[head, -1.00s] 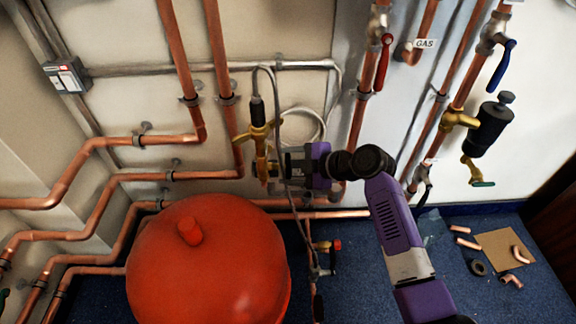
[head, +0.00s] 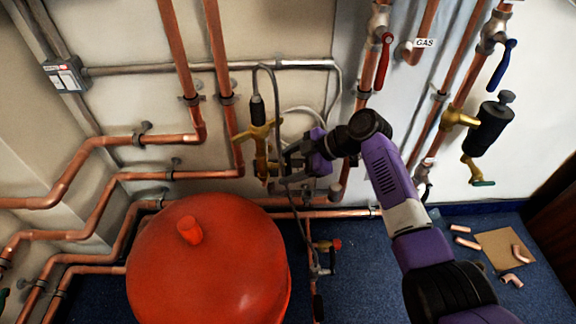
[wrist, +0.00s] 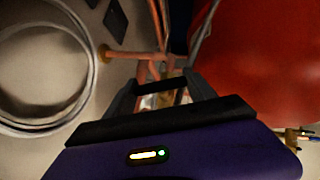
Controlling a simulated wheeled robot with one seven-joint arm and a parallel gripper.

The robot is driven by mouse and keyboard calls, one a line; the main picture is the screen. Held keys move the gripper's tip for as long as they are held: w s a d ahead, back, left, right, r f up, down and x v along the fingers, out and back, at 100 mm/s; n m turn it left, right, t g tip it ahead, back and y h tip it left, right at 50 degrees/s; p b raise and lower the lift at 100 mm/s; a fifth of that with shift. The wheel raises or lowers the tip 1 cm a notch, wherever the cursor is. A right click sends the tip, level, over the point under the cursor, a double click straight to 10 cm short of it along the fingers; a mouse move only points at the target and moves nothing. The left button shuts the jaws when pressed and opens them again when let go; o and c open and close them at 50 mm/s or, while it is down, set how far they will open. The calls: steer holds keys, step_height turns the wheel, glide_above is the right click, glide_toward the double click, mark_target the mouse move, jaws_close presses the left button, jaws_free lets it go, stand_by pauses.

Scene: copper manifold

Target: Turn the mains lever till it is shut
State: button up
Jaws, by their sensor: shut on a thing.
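My gripper (head: 283,167) is at the right side of an upright brass valve fitting (head: 261,148) on the wall, behind a thin grey hose. Its jaws are closed around a small part there, which I take to be the mains lever; the lever itself is mostly hidden by the fingers. In the wrist view the two dark fingers of my gripper (wrist: 162,92) come in from either side, with a pale and coppery part dimly seen between them. The lever's exact angle cannot be made out.
A big red vessel (head: 205,265) stands close below left of my gripper. Copper pipes run along the wall. A red lever (head: 383,62) and a blue lever (head: 502,64) hang at upper right. Pipe offcuts lie by a cardboard sheet (head: 503,248) on the blue floor.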

steer(key=shift+f+m+g+b, duration=0.2)
steer(key=shift+m+g+b, duration=0.3)
steer(key=shift+g+b, duration=0.5)
steer(key=shift+m+g+b, duration=0.3)
steer(key=shift+g+b, duration=0.3)
steer(key=shift+b, duration=0.6)
steer(key=shift+r, duration=0.15)
steer(key=o, duration=1.4)
steer(key=shift+r+p, duration=0.15)
steer(key=shift+p, duration=0.25)
